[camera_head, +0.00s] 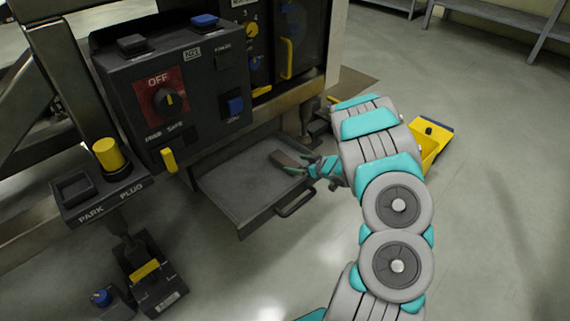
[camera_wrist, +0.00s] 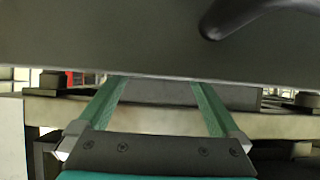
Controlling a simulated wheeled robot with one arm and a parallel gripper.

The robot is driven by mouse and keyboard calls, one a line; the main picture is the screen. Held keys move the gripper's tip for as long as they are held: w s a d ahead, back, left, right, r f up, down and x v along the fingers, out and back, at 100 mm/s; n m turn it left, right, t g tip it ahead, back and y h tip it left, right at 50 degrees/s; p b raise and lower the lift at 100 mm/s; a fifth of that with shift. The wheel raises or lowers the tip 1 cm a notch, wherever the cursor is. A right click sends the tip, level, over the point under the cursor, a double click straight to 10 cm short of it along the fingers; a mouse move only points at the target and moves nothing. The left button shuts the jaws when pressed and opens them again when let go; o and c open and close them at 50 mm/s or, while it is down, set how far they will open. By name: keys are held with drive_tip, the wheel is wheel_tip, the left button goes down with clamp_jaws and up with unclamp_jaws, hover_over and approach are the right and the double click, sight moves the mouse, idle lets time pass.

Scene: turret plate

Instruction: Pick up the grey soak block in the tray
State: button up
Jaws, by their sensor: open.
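The grey tray (camera_head: 237,191) is pulled out below the control panel, with a handle on its front edge. A small grey-brown block (camera_head: 285,159), which looks like the soak block, lies in the tray toward its right side. My gripper (camera_head: 306,166) is low over the tray's right side, with its fingertips at the block's right end. In the wrist view my gripper (camera_wrist: 160,83) has its two green fingers spread apart. A grey face (camera_wrist: 165,93) shows between and behind the fingers, probably the block. Whether the fingers touch it I cannot tell.
The tray's handle (camera_head: 296,203) sticks out at the front. The black control panel (camera_head: 172,90) with its OFF dial stands above the tray on the left. A park plug stand (camera_head: 100,190) is further left. A yellow bin (camera_head: 430,143) stands right, behind my arm. Open floor lies in front.

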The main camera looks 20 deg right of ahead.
sight(287, 161)
drive_tip(key=x, duration=0.7)
drive_tip(key=shift+w+a+r+b, duration=0.1)
drive_tip(key=shift+w+r+b, duration=0.05)
drive_tip(key=shift+w+b, duration=0.2)
drive_tip(key=shift+c, duration=0.2)
drive_tip(key=c, duration=1.5)
drive_tip(key=shift+r, duration=0.1)
